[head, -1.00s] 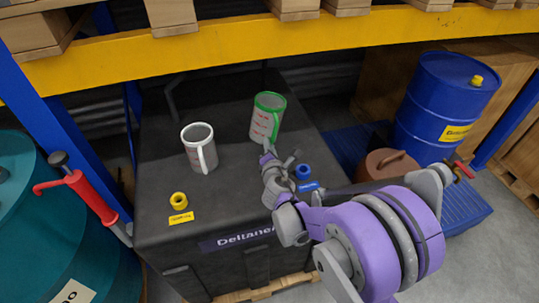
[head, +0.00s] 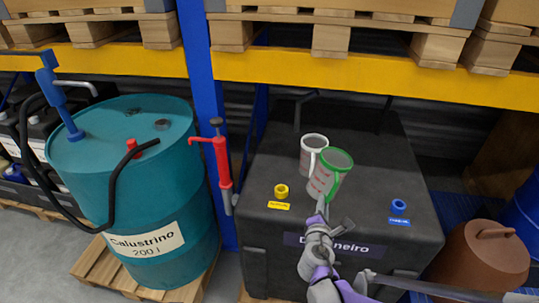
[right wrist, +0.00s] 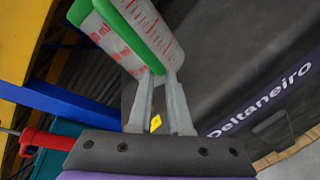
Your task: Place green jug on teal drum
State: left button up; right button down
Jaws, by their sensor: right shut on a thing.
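The green jug (head: 326,179), translucent with a green rim and handle and red markings, is held by my right gripper (head: 322,207) in front of the black tank. In the right wrist view the fingers (right wrist: 158,90) close on its green handle (right wrist: 150,45). The jug overlaps the white-rimmed jug (head: 313,145) in the head view; I cannot tell whether they touch. The teal drum (head: 185,190), labelled Calustrino 200 l, stands at the left on a pallet. Its top (head: 115,120) carries a blue pump, a black hose with a red fitting and a dark cap. My left gripper is not in view.
The black tank (head: 265,165) has a yellow cap (head: 281,190) and a blue cap (head: 398,205). A blue rack post (head: 200,100) and a red-handled pump (head: 222,160) stand between tank and drum. A yellow beam (head: 370,75) crosses above.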

aim_at(116, 146)
jog(key=k+j+u, duration=0.15)
jog(key=j, duration=0.35)
jog(key=k+j+u, duration=0.15)
jog(key=j, duration=0.35)
jog(key=j+u, duration=0.15)
jog(key=j, duration=0.4)
